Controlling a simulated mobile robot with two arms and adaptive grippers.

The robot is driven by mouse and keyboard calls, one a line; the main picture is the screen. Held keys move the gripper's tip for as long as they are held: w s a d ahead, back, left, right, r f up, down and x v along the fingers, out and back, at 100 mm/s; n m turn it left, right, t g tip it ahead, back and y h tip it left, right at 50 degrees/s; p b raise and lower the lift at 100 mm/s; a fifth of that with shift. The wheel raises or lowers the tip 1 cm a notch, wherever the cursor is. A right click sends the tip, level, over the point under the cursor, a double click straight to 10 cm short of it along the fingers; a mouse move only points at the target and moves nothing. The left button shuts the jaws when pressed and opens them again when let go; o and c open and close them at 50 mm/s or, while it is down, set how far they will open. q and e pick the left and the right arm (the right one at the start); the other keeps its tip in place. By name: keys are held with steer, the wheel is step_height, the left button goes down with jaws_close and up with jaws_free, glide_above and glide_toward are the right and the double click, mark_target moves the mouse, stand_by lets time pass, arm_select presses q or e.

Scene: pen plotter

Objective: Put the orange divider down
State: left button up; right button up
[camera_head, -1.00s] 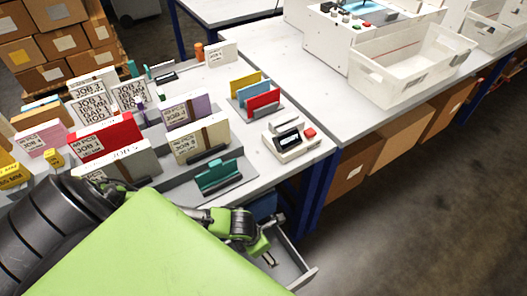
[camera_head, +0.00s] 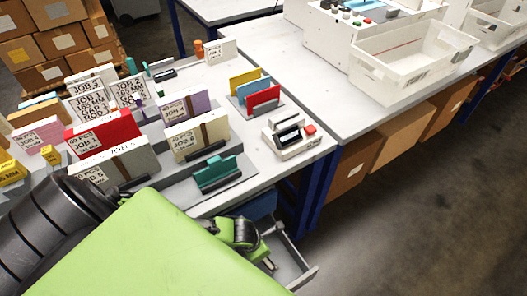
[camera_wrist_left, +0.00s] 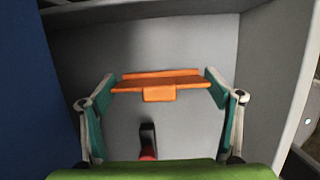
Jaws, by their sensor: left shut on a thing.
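The orange divider (camera_wrist_left: 160,82) spans between the two teal-padded fingers of my left gripper (camera_wrist_left: 160,84) in the left wrist view. The gripper is shut on its two ends. Below the divider is the pale grey floor of an open drawer (camera_wrist_left: 190,135), with walls around it. Whether the divider touches the floor I cannot tell. In the head view my left gripper (camera_head: 264,258) reaches down into the open drawer (camera_head: 305,278) under the table's front edge, and the divider is hidden there. My right gripper is not in view.
A small dark object with a red end (camera_wrist_left: 148,142) lies on the drawer floor. On the table above stand a teal divider in a holder (camera_head: 217,174), a small white device (camera_head: 290,137), a rack of coloured dividers (camera_head: 262,97) and several job cards. A white bin (camera_head: 410,75) stands farther right.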

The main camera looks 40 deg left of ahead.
arm_select(q)
steer(key=shift+f, duration=0.3)
steer(key=o, duration=0.9)
steer(key=shift+r, duration=0.1)
steer(key=shift+r, duration=0.2)
steer(key=p+v, duration=0.2)
steer(key=v, duration=1)
steer(key=shift+r, duration=0.4)
